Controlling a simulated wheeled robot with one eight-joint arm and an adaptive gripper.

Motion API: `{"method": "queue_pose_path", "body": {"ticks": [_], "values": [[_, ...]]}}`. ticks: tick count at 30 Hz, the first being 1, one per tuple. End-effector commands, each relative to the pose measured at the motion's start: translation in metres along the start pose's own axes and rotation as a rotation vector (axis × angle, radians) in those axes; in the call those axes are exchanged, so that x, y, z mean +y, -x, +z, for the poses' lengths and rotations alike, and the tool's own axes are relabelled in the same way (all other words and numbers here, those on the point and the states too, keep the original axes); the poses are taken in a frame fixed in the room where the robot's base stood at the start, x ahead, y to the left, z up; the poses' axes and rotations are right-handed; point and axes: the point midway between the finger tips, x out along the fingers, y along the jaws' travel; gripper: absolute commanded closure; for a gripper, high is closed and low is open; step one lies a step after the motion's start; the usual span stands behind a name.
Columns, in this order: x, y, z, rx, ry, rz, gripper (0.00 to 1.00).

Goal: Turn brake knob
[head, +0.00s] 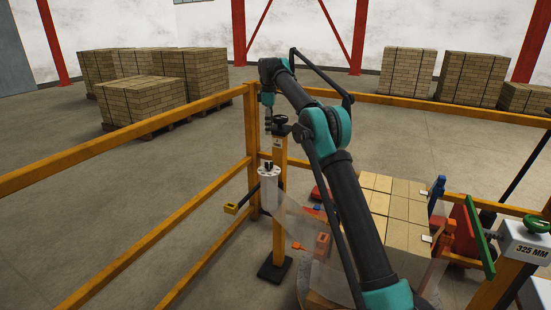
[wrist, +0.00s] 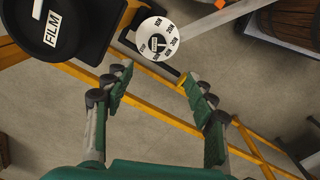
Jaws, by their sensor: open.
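The brake knob (wrist: 157,43) is a small black knob with a pale label, at the middle of a white round dial (wrist: 158,27) marked in N. In the head view the same white dial (head: 268,174) appears to top the pale film roll beside the yellow post (head: 279,200). My gripper (wrist: 158,86) is open and empty. In the wrist view its two fingers stand wide apart, with the knob beyond their tips and roughly between them. In the head view my gripper (head: 268,122) hangs above the dial, apart from it. The knob's exact pointer setting is too small to read.
A black part labelled FILM (wrist: 50,28) stands close on the left in the wrist view. Yellow rails (head: 205,107) surround the spot. Open floor lies left.

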Motion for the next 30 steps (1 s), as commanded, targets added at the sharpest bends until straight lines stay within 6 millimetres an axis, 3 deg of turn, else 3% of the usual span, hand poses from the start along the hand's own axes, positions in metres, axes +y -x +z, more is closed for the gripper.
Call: {"method": "queue_pose_path", "body": {"ticks": [11, 30], "values": [[0.001, -0.019, -0.009, -0.003, 0.040, -0.009, 0.44], [0.000, -0.138, -0.008, -0.003, 0.038, -0.008, 0.44]]}}
